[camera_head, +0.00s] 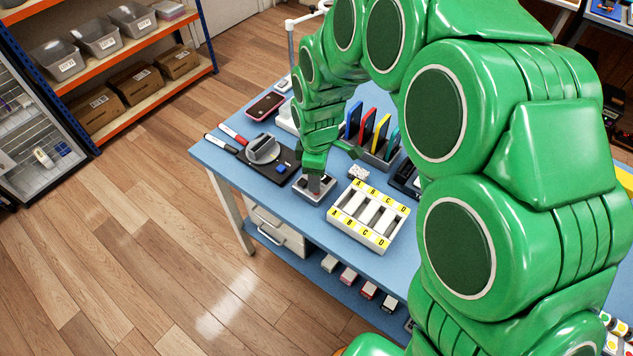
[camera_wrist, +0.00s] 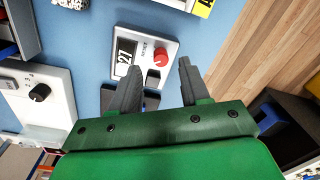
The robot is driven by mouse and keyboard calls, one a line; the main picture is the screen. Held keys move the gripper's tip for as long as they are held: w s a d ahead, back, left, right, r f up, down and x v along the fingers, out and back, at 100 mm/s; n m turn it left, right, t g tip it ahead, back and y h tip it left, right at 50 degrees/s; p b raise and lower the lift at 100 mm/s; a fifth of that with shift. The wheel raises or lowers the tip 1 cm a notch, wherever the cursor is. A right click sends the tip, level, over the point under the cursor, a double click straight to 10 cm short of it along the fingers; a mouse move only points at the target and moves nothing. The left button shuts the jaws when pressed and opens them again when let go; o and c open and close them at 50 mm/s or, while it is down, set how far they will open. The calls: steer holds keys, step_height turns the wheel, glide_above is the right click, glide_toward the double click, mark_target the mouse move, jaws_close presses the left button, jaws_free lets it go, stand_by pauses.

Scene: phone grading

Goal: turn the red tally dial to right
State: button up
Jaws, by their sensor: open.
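The red tally dial (camera_wrist: 161,57) sits on a light grey tally box (camera_wrist: 146,44) with a small display, in the upper middle of the wrist view. A small dark part (camera_wrist: 153,77) sits below the dial. My gripper (camera_wrist: 159,67) is open, with one dark finger on each side of the dial in this view. I cannot tell whether the fingers touch it or how far above it they are. In the head view my gripper (camera_head: 316,176) points down at the tally box (camera_head: 314,190) near the table's front edge; the dial is hidden there.
A lettered tray (camera_head: 384,240) stands right of the box. A black board with a grey round part (camera_head: 263,149) and a red phone (camera_head: 266,106) lie to the left. A rack of coloured cards (camera_head: 369,134) stands behind. Blue tabletop (camera_head: 223,164) is clear at the front left.

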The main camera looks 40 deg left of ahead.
steer(key=shift+s+f, duration=0.1)
steer(key=shift+f, duration=1.5)
jaws_close()
